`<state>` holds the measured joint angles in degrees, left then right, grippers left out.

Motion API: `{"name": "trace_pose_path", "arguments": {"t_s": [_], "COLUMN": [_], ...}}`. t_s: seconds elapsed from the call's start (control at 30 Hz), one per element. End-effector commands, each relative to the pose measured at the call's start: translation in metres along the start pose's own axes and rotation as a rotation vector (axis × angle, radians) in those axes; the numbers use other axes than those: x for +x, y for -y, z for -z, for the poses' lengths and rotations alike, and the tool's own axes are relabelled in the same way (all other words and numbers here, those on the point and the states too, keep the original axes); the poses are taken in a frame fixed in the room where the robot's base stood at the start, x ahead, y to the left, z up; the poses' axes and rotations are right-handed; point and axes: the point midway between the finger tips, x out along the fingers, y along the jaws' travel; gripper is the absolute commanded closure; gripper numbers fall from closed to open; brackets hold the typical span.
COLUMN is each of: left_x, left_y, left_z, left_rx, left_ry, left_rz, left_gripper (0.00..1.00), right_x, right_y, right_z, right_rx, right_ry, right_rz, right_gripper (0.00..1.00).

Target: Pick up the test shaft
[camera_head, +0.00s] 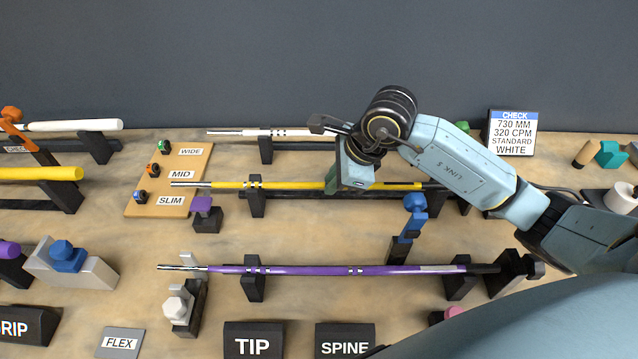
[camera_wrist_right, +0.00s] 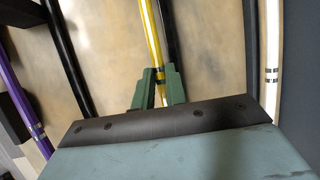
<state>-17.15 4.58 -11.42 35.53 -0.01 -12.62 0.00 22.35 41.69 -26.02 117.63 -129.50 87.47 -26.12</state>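Three shafts lie across stands on the bench: a white one (camera_head: 290,133) at the back, a yellow one (camera_head: 300,185) in the middle and a purple one (camera_head: 310,270) in front. No label in view names the test shaft. My right gripper (camera_head: 335,184) is at the yellow shaft, right of its middle, pointing down. In the right wrist view its green fingers (camera_wrist_right: 158,85) stand on both sides of the yellow shaft (camera_wrist_right: 152,35), with little gap visible. Whether they press on it cannot be told. The yellow shaft appears to rest on its stands. My left gripper is not in view.
A card (camera_head: 512,132) reads 730 MM, 320 CPM, STANDARD, WHITE. A wooden board (camera_head: 143,208) carries WIDE, MID and SLIM labels. TIP (camera_head: 252,345) and SPINE (camera_head: 345,345) blocks stand at the front edge. A blue clamp (camera_head: 411,218) stands between the yellow and purple shafts.

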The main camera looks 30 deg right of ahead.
Motion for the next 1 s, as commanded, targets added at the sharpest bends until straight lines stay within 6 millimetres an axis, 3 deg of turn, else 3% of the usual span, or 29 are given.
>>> {"name": "trace_pose_path", "arguments": {"t_s": [0.43,0.67,1.0], "left_x": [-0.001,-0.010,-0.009], "left_y": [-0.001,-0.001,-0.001], "left_z": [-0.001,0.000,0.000], "left_rx": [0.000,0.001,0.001], "left_ry": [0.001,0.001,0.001], "left_rz": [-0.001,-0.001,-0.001], "left_gripper": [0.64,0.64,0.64], "right_x": [0.001,-0.007,-0.072], "right_y": [-0.002,0.000,0.017], "right_z": [0.000,-0.004,-0.030], "right_rx": [0.000,0.000,-0.003], "right_ry": [-0.001,0.001,0.002], "right_rz": [-0.005,-0.005,0.005], "right_gripper": [1.00,1.00,1.00]}}
